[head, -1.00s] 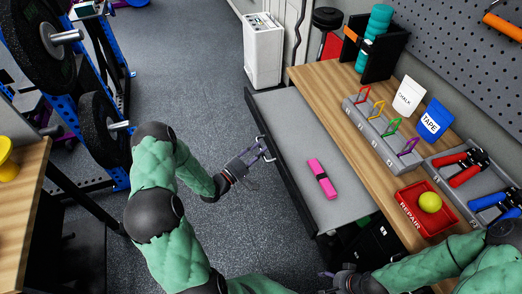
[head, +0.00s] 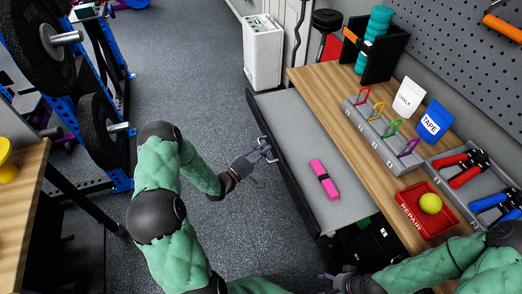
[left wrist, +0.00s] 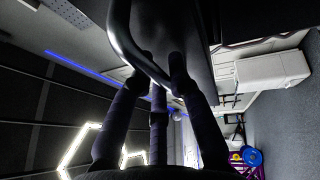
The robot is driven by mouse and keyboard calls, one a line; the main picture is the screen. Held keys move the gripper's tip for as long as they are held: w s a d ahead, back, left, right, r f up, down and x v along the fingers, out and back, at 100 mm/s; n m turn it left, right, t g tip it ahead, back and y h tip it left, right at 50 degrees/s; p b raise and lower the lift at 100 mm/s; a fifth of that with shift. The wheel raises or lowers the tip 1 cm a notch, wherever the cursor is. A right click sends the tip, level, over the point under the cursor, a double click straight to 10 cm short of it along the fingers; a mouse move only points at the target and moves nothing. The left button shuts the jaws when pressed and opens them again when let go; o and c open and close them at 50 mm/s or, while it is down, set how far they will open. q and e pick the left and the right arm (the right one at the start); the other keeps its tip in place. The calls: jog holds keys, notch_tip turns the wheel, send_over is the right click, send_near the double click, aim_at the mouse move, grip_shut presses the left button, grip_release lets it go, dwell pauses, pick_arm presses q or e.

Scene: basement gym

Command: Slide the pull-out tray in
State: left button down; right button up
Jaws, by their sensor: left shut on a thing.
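The pull-out tray (head: 290,125) is a grey shelf with a dark front edge, and it stands out from under the wooden workbench. A bright metal handle (head: 264,147) sits on its front. My left gripper (head: 262,154) is at this handle and shut on it. In the left wrist view the handle (left wrist: 135,45) shows as a curved bar across the dark fingers (left wrist: 160,85). A pink bar with a black band (head: 324,180) lies on the tray. My right gripper (head: 335,280) is at the bottom edge, apart from the tray; its jaws are too small to read.
The workbench (head: 320,85) carries a grey rack with coloured loops (head: 385,135), CHALK and TAPE pouches, a red REPAIR bin (head: 425,215) with a yellow ball, and red and blue-handled tools. A white cabinet (head: 263,50) stands behind. The floor left of the tray is open.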

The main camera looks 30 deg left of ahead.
aim_at(294, 156)
pick_arm(q)
jog(key=w+d+b, duration=0.1)
jog(key=w+d, duration=0.3)
jog(key=w, duration=0.1)
jog(key=w+d+b, duration=0.1)
jog(key=w+d, duration=0.4)
jog(key=w+d+b, duration=0.2)
jog(key=w+d, duration=0.3)
jog(key=w, duration=0.1)
jog(key=shift+f, duration=0.1)
jog(key=shift+w+d, duration=0.25)
jog(key=shift+w, duration=0.3)
jog(key=c, duration=1.4)
grip_release()
jog(key=shift+d, duration=0.1)
jog(key=v, duration=1.2)
